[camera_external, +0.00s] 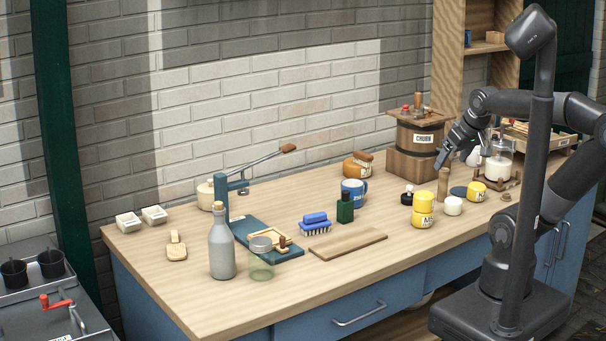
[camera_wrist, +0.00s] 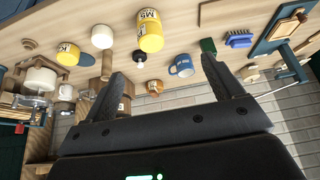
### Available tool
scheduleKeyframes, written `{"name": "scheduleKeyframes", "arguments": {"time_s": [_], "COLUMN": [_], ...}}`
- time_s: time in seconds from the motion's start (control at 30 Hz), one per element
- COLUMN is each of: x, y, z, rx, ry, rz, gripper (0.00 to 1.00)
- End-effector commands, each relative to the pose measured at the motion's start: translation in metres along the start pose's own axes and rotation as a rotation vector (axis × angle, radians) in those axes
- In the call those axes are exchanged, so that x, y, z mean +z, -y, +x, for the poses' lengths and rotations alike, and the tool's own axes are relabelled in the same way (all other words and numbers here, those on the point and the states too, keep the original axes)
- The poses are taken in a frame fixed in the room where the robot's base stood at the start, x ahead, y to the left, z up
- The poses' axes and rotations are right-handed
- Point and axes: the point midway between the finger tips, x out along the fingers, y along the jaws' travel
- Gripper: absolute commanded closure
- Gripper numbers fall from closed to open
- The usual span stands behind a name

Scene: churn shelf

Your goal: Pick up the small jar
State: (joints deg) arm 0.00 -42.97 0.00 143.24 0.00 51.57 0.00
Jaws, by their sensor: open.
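Several things could be the small jar; I cannot tell which is meant. A small white pot (camera_external: 453,206) stands by the yellow tins and shows in the wrist view (camera_wrist: 102,36). A clear glass jar with a grey lid (camera_external: 261,259) stands at the front left. An amber jar (camera_external: 354,168) with a brown top stands near the wall, also in the wrist view (camera_wrist: 154,87). My gripper (camera_external: 441,163) is raised above the right part of the table, beside the churn. In the wrist view its fingers (camera_wrist: 168,80) are apart, with nothing held between them.
Yellow tins (camera_external: 422,210), a dark bottle with a white label (camera_external: 407,195), a blue mug (camera_external: 353,191) and a green bottle (camera_external: 345,207) stand mid-table. The wooden churn (camera_external: 417,146) is at the back. A grey bottle (camera_external: 221,245) and blue press (camera_external: 240,225) stand left.

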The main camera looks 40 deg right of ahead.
Motion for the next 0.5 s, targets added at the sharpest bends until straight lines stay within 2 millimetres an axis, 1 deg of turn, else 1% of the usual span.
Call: {"name": "scheduleKeyframes", "arguments": {"time_s": [0.17,0.27,0.37,0.5], "x": [-0.003,-0.014,-0.036,-0.073], "y": [0.001,0.008,0.021,0.052], "z": [0.000,0.000,0.000,0.004], "rx": [-0.003,-0.014,-0.033,-0.062], "ry": [0.002,0.017,0.045,0.096], "rz": [-0.001,-0.005,-0.009,-0.015], "gripper": [0.15,0.15,0.15,0.15]}}
